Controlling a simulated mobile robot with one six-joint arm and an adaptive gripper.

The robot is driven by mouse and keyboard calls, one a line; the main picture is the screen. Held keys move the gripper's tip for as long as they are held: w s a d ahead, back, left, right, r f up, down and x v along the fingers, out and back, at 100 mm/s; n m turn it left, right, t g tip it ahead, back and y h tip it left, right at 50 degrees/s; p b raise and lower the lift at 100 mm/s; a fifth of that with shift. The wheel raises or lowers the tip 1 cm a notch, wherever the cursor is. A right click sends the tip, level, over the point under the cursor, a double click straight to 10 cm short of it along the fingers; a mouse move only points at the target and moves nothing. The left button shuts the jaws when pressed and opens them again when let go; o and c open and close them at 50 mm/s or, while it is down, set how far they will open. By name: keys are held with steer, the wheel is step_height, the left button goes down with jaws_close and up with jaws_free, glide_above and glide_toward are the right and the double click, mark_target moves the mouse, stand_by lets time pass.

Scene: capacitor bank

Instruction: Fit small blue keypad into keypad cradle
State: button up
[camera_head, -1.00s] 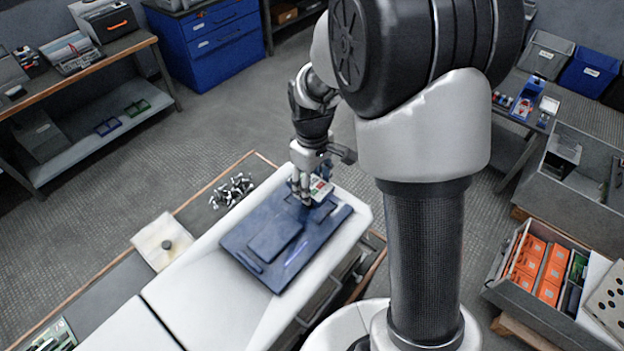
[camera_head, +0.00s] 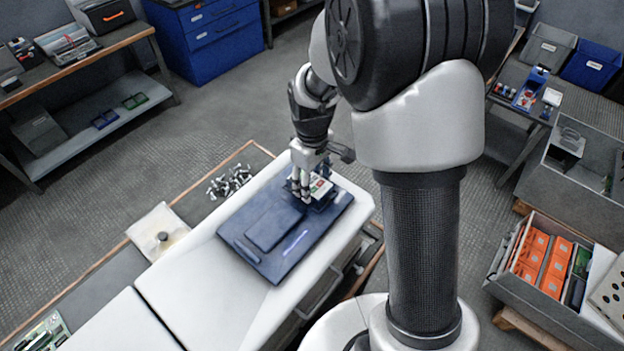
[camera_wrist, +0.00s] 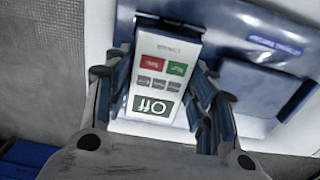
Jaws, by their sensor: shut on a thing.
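The small keypad (camera_wrist: 160,75) has a pale face with a red button, a green button, several grey buttons and a display reading "Off". My gripper (camera_wrist: 160,92) is shut on it, with one finger along each side. In the head view the keypad (camera_head: 321,186) is at my gripper (camera_head: 305,192), over the far right end of a blue panel (camera_head: 280,260) on the white bench top. Dark blue raised edges (camera_head: 341,199) beside the keypad may be the cradle. The keypad hides its inside, so I cannot tell whether the keypad is seated or just above.
A raised blue pad (camera_head: 272,228) lies on the panel's middle. Loose metal parts (camera_head: 230,180) and a pale square plate with a knob (camera_head: 158,236) are left of the white top. A grey crate with orange boxes (camera_head: 543,262) stands at right.

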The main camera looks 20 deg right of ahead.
steer(key=shift+f+b, duration=0.55)
steer(key=shift+f, duration=0.2)
stand_by(0.3)
steer(key=o, duration=1.3)
steer(key=shift+r, duration=0.15)
step_height(320, 180, up, 12)
steer(key=shift+f, duration=0.1)
steer(key=shift+s, duration=0.1)
steer(key=s+m+t+b, duration=0.1)
steer(key=s+m+b, duration=0.1)
steer(key=s, duration=0.5)
steer(key=s+r+m+t+b, duration=0.1)
steer(key=s+m+t+b, duration=0.1)
steer(key=s, duration=0.5)
steer(key=s+r+m+t+b, duration=0.1)
steer(key=s+m+b, duration=0.1)
steer(key=s, duration=0.5)
steer(key=shift+s+a+m+t, duration=0.1)
steer(key=shift+s+m+t, duration=0.05)
steer(key=shift+m+t, duration=0.2)
